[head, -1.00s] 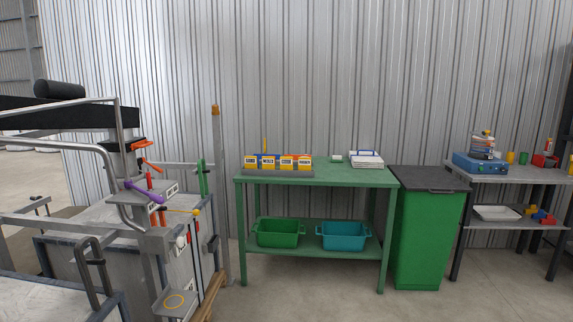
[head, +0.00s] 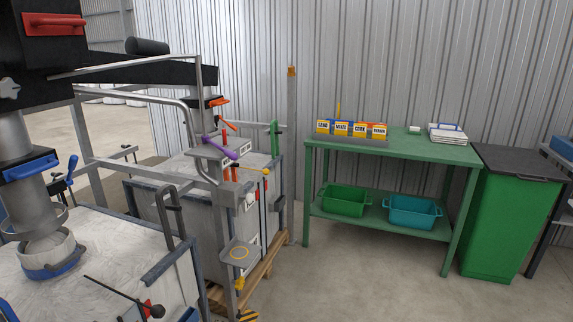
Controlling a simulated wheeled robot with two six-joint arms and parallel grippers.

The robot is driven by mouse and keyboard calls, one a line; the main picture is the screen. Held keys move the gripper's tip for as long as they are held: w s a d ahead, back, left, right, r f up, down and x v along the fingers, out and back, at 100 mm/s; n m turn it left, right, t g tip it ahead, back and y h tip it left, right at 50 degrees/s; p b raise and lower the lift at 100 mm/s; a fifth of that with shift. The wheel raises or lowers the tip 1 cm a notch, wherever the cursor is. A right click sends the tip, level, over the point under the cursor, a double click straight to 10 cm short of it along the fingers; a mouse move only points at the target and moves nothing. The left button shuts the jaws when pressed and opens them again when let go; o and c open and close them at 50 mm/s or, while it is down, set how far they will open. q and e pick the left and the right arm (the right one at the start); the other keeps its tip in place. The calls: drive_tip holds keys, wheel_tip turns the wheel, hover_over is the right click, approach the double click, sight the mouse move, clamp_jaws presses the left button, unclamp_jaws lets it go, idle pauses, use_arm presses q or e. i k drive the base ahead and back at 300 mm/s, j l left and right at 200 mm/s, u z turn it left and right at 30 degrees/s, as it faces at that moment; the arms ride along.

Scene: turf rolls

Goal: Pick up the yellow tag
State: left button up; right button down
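I cannot make out for certain which thing is the yellow tag. A row of yellow-edged cards with white labels (head: 350,129) stands in a holder at the back left of the green table (head: 420,150). A thin yellow upright piece (head: 338,108) sticks up behind the row. A small yellow piece (head: 241,282) hangs on the metal frame below a small plate. Neither of my grippers shows in the head view.
A green bin (head: 362,202) and a teal bin (head: 415,212) sit on the table's lower shelf. A green cabinet (head: 512,225) stands to the right. Machinery with metal rails (head: 130,95) fills the left. Bare floor (head: 360,285) lies before the table.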

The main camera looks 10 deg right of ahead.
sight(360, 131)
drive_tip(key=i+l+z, duration=0.25)
drive_tip(key=i, duration=0.15)
drive_tip(key=i+l+z, duration=0.25)
drive_tip(key=i, duration=0.2)
drive_tip(key=i+z, duration=0.25)
drive_tip(key=i, duration=0.2)
